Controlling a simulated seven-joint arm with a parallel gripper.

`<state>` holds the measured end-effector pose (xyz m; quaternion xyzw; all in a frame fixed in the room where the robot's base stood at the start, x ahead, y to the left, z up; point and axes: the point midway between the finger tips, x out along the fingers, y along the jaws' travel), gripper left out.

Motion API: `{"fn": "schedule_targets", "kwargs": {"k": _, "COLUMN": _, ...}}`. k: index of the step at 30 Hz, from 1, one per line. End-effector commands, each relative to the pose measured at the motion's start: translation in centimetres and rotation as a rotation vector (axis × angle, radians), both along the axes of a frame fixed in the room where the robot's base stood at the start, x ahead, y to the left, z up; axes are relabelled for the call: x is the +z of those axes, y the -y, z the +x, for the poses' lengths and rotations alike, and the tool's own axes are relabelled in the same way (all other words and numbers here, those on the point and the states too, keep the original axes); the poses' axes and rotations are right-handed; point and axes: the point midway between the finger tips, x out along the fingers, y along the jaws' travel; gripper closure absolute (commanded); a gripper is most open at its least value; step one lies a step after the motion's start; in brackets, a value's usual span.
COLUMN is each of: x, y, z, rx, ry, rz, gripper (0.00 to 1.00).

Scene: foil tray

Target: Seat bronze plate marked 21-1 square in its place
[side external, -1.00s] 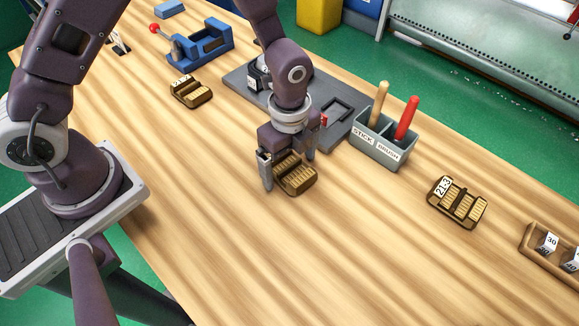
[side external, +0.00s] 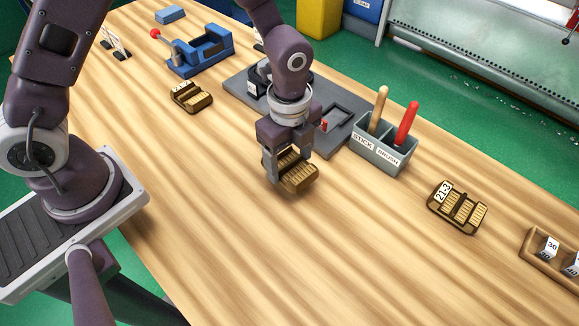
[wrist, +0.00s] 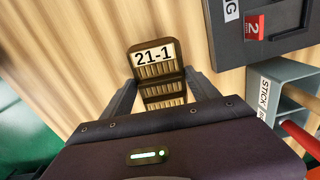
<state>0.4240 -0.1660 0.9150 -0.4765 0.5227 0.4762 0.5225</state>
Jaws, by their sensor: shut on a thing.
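The bronze plate marked 21-1 (wrist: 156,66) is held between the fingers of my gripper (wrist: 157,95), its label readable in the wrist view. In the side external view my gripper (side external: 287,172) is shut on this plate (side external: 300,176), just above the wood or barely off it; the exact gap is hard to tell. The grey fixture board (side external: 343,131) lies behind the gripper, with a dark square recess beside a small red tag.
A grey bin (side external: 378,150) labelled STICK and BRUSH stands right of the board, its handles upright. Plate 21-3 (side external: 458,205) lies to the right, another bronze plate (side external: 191,97) to the left. A blue vise (side external: 200,52) stands behind. The front wood is clear.

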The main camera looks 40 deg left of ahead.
Motion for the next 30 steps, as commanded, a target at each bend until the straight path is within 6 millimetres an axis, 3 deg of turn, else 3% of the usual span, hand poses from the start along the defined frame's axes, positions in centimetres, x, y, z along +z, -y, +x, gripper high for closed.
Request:
{"fn": "schedule_targets", "kwargs": {"k": 6, "x": 5.3, "y": 0.0, "z": 0.2, "rx": 0.000, "ry": 0.007, "rz": -0.003, "gripper": 1.00}}
{"fn": "schedule_targets", "kwargs": {"k": 12, "x": 8.1, "y": 0.0, "z": 0.1, "rx": 0.000, "ry": 0.004, "rz": -0.001, "gripper": 1.00}}
{"fn": "schedule_targets", "kwargs": {"k": 30, "x": 12.5, "y": 0.0, "z": 0.1, "rx": -0.001, "ry": 0.002, "rz": -0.001, "gripper": 1.00}}
